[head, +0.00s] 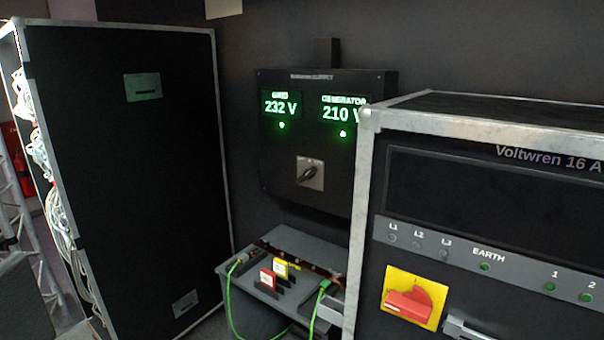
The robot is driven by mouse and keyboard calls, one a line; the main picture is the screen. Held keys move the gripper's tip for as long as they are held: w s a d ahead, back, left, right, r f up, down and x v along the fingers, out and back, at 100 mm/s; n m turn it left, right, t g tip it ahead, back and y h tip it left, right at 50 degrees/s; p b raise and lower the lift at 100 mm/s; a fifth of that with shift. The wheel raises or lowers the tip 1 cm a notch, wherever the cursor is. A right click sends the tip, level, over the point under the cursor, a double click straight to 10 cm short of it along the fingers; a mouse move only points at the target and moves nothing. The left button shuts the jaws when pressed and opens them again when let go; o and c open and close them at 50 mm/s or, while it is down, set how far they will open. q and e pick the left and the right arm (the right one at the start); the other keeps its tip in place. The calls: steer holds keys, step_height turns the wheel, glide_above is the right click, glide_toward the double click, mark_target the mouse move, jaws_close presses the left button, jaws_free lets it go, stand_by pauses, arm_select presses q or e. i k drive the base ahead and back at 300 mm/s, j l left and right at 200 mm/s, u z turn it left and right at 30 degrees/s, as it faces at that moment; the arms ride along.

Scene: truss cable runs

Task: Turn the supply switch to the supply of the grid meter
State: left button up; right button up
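The supply switch (310,174) is a dark rotary knob on a light square plate, on the front of a black wall box (275,160). The knob lies slanted; its markings are too small to read. Above it on the left, the grid meter (281,104) reads 232 V in green. On the right, the generator meter (341,111) reads 210 V, its edge partly hidden by the case in front. A green lamp glows under each meter. Neither of my grippers is in view.
A black case labelled Voltwren 16 A (490,130) stands close at right, with a red rotary handle on a yellow plate (412,298). Below the box, a grey box (300,240) carries red and yellow tags and green cables. A tall black case (140,190) stands at left.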

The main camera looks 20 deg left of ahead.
mark_target(308, 174)
steer(key=i+j, duration=0.2)
steer(key=j, duration=0.2)
steer(key=i+j, duration=0.15)
steer(key=j, duration=0.2)
steer(key=i+j+z, duration=0.1)
steer(key=j, duration=0.25)
steer(key=i+j, duration=0.25)
steer(key=j, duration=0.15)
steer(key=i+j, duration=0.15)
steer(key=j, duration=0.25)
steer(key=i+j+z, duration=0.1)
steer(key=j, duration=0.3)
steer(key=i+j, duration=0.25)
steer(key=j, duration=0.15)
steer(key=i+j, duration=0.15)
steer(key=j, duration=0.25)
steer(key=z, duration=0.05)
